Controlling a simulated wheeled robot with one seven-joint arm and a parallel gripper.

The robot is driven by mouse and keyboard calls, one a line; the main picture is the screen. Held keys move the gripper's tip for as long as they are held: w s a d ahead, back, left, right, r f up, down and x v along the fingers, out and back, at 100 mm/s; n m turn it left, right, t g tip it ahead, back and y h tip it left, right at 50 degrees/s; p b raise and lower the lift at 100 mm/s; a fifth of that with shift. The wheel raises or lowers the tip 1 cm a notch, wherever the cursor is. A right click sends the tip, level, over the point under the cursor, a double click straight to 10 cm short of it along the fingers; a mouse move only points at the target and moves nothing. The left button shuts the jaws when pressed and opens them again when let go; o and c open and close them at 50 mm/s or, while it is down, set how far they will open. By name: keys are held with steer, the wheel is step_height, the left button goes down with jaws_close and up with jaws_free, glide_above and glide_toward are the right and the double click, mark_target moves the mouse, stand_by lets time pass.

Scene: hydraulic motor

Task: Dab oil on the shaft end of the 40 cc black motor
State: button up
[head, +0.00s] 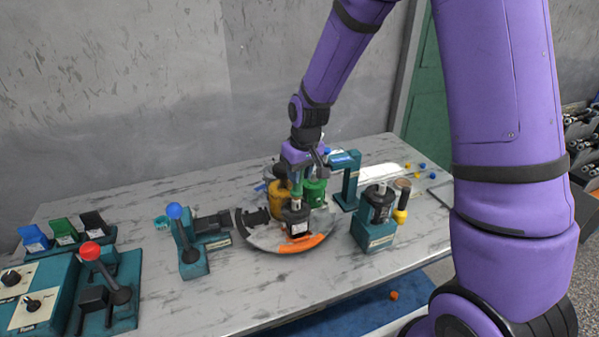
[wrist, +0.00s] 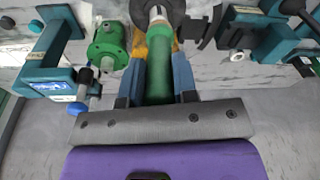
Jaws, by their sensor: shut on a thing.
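A black motor (head: 297,220) with a pale shaft end on top stands upright on the round turntable (head: 262,238), at its front. My gripper (head: 304,170) is above it, shut on a green cylindrical tool handle (wrist: 160,60) that points down toward the shaft. In the wrist view the handle sits between my two blue-grey fingers (wrist: 160,85), and a black motor (wrist: 148,10) shows beyond its far end. I cannot tell whether the tool's tip touches the shaft. A second black motor (head: 380,203) stands on a teal stand at the right. No cc marking is readable.
A yellow motor (head: 279,199) and a green motor (head: 315,191) stand close behind the black one on the turntable. A teal post (head: 350,185) rises to the right. A blue-knobbed lever (head: 176,213) and a red-knobbed lever (head: 90,252) stand left.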

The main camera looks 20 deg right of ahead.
steer(key=shift+f, duration=0.4)
stand_by(1.1)
steer(key=shift+r, duration=0.1)
steer(key=shift+r, duration=3.45)
